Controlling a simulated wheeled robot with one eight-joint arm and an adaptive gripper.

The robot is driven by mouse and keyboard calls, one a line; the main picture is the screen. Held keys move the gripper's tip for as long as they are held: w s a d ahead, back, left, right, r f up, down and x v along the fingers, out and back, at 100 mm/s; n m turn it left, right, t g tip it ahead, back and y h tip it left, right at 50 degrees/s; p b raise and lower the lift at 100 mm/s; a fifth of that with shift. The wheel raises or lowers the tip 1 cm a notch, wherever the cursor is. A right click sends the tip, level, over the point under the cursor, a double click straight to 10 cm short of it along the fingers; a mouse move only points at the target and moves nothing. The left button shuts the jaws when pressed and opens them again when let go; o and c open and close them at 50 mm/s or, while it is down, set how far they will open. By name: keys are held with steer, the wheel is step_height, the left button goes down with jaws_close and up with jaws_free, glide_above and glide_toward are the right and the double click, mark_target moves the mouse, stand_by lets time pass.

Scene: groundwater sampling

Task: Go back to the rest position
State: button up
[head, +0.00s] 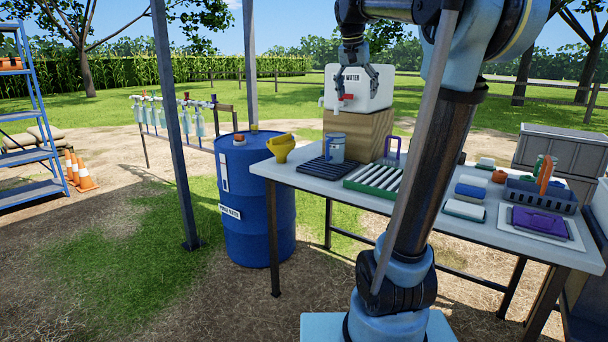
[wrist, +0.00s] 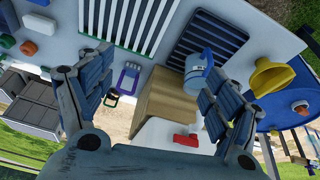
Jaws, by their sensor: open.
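My gripper (head: 356,86) hangs over the back of the table with its fingers pointing down. It appears in front of the white water container (head: 380,92); the gap between them is hard to judge. In the wrist view my gripper (wrist: 158,72) has its two fingers spread wide, with nothing held between them. The wooden block (wrist: 166,98) and the container's red tap (wrist: 186,140) show between and below the fingers. The rest position itself is not marked in either view.
Metal posts (head: 172,120) rise nearby.

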steer(key=s+f+n+y, duration=0.1)
steer(key=s+f+n, duration=0.1)
steer(key=s+f, duration=1.3)
steer(key=s+d+f+n+g+y, duration=0.1)
steer(key=s+f+n, duration=0.2)
steer(key=s+f, duration=1.3)
step_height(320, 180, down, 9)
steer(key=shift+s+d+r+n, duration=0.1)
steer(key=shift+s+d+n, duration=0.1)
steer(key=shift+d+n, duration=0.1)
steer(key=shift+w+f, duration=0.2)
steer(key=shift+w, duration=0.25)
